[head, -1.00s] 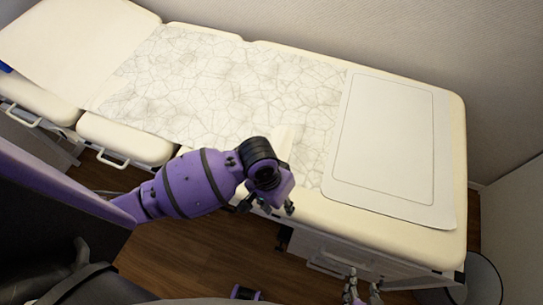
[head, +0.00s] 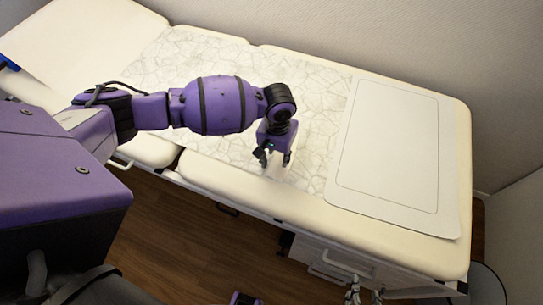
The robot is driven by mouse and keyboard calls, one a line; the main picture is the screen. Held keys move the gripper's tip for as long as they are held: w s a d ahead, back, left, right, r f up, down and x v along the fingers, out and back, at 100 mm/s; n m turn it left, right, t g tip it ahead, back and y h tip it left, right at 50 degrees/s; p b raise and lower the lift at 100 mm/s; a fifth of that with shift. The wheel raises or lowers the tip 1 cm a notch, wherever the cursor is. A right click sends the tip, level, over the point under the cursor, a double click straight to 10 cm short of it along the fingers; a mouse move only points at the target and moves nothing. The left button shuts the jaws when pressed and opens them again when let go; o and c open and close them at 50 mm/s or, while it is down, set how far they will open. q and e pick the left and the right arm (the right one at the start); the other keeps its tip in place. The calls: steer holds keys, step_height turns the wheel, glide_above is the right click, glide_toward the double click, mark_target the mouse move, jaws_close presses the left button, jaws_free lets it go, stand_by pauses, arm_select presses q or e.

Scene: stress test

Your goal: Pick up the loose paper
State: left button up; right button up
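The loose paper (head: 205,55) is a thin whitish sheet with a crinkled, cracked pattern. It lies across the middle of the padded exam table (head: 250,208). My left gripper (head: 274,160) points down over the paper's front part, near the table's front edge. Its two fingers are apart, with nothing clearly between them. Whether the fingertips touch the paper cannot be told. My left arm hides part of the sheet. My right gripper (head: 363,296) is at the bottom edge, below the table front, with its fingers apart and empty; it is partly cut off.
A smooth white mat with an outlined border (head: 390,150) lies on the table's right end. A plain cream section (head: 75,40) is at the left end. The wall (head: 400,40) runs close behind the table. Drawers (head: 335,262) sit under its front. Wooden floor shows in front.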

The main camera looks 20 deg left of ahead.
arm_select(q)
step_height(320, 180, down, 2)
steer(key=shift+f, duration=0.1)
jaws_close()
stand_by(0.4)
